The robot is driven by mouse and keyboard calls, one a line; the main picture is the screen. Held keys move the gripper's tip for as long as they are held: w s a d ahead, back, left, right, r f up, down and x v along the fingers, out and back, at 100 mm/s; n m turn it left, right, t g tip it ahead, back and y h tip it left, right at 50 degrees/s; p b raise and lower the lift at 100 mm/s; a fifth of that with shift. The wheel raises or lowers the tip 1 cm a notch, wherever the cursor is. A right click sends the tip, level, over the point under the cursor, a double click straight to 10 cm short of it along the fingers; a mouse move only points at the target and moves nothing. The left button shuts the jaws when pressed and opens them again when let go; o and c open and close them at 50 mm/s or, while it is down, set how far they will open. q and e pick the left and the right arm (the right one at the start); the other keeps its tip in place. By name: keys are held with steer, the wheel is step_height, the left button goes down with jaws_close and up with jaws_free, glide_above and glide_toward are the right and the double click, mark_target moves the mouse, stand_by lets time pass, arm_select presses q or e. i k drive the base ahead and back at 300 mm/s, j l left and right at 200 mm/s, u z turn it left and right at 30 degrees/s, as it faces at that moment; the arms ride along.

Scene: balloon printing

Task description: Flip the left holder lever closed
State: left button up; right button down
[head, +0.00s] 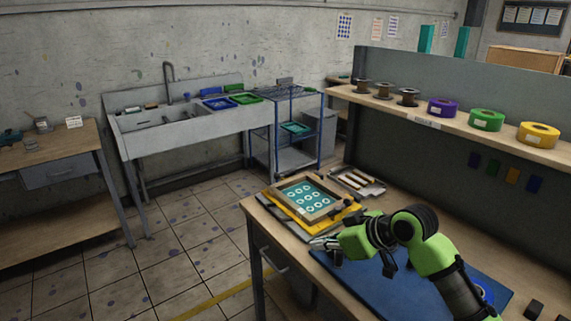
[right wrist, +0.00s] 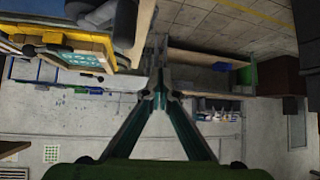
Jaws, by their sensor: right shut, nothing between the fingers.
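A wooden-framed screen with a teal mesh and white round prints (head: 303,197) lies on a yellow base (head: 290,217) at the far left corner of the workbench. Dark clamp parts (head: 343,202) sit at the frame's right edge. I cannot tell which is the left holder lever or how it stands. My right gripper (head: 318,243) is shut and empty, just in front of the yellow base and apart from it. In the right wrist view its fingertips (right wrist: 159,86) meet, with the frame and base (right wrist: 75,50) to the upper left. My left gripper is not in view.
A blue mat (head: 350,277) covers the workbench under my right arm. A tray of tools (head: 358,183) lies behind the frame. A shelf (head: 455,131) with spools and tape rolls runs along the right. A sink (head: 182,125) stands across the open floor.

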mark_target(277, 176)
steer(key=i, duration=1.1)
